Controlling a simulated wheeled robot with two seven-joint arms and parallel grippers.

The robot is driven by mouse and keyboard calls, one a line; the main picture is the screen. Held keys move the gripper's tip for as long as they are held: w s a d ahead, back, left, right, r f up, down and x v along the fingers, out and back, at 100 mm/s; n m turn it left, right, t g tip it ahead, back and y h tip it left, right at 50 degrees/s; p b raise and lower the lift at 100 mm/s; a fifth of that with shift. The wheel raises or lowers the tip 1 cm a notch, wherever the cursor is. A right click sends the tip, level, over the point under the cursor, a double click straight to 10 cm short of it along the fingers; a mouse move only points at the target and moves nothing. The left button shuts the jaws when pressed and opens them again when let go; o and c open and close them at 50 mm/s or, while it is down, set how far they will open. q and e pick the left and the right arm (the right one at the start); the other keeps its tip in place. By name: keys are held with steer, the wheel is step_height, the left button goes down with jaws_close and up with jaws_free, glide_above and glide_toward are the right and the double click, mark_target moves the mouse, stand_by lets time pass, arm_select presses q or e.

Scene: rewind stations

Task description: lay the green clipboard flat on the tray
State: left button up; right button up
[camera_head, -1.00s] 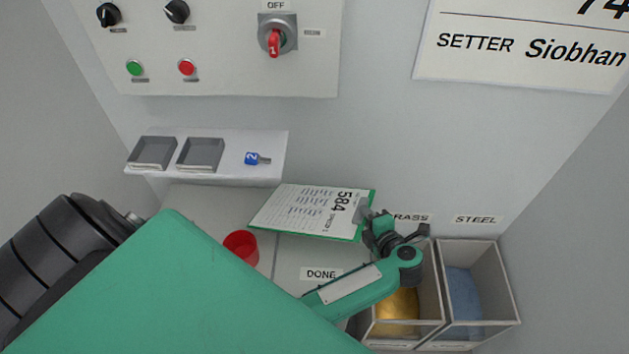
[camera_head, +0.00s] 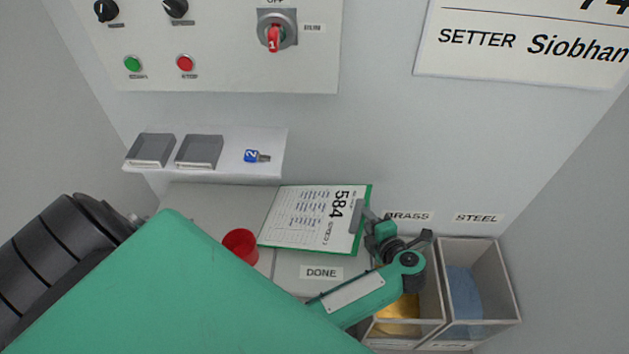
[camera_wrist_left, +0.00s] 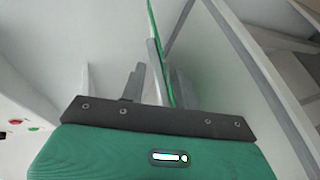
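The green clipboard (camera_head: 305,222), with a white sheet reading 584, is in the middle of the head view. My left gripper (camera_head: 374,224) is shut on its right side, by the grey clip. In the left wrist view the clipboard (camera_wrist_left: 158,45) shows edge-on as a thin green strip between the fingers (camera_wrist_left: 157,85). A pale surface with a DONE label (camera_head: 321,272), apparently the tray, lies below the clipboard in the picture and is partly hidden by it and my arm. I cannot tell whether the clipboard touches it. My right gripper is not in view.
BRASS (camera_head: 436,290) and STEEL (camera_head: 495,270) bins are at the right. A shelf (camera_head: 230,168) with two grey trays and a blue tag is behind, under a control panel (camera_head: 220,60).

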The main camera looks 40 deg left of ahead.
arm_select(q)
steer(key=p+v, duration=0.1)
steer(key=v, duration=0.6)
